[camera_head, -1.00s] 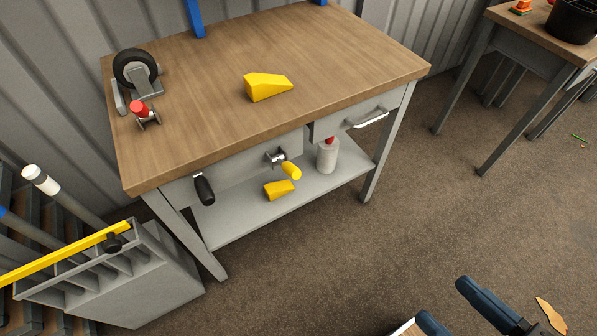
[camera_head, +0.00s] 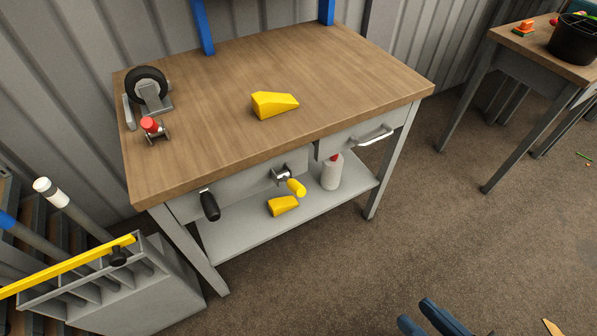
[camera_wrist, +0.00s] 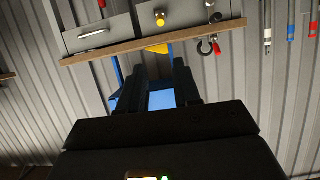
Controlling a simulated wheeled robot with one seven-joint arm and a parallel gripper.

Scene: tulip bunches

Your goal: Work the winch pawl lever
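Two levers are on the front of the workbench (camera_head: 330,100). One has a yellow grip (camera_head: 297,187) on a metal bracket (camera_head: 281,174) and points down to the right. The other has a black grip (camera_head: 209,205) and hangs down at the left. I cannot tell for sure which is the winch pawl lever. The upside-down wrist view shows the yellow grip (camera_wrist: 160,18) and black grip (camera_wrist: 215,17) beyond my gripper (camera_wrist: 163,75). Its fingers are apart and empty, well short of the bench. In the head view my gripper (camera_head: 425,318) is at the bottom edge, partly cut off.
On the bench stand a caster wheel (camera_head: 147,84), a red-knobbed fitting (camera_head: 151,127) and a yellow wedge (camera_head: 273,104). A bottle (camera_head: 332,173) and another yellow wedge (camera_head: 283,206) are on the shelf (camera_head: 245,230). A grey rack (camera_head: 140,290) stands left. The floor before the bench is open.

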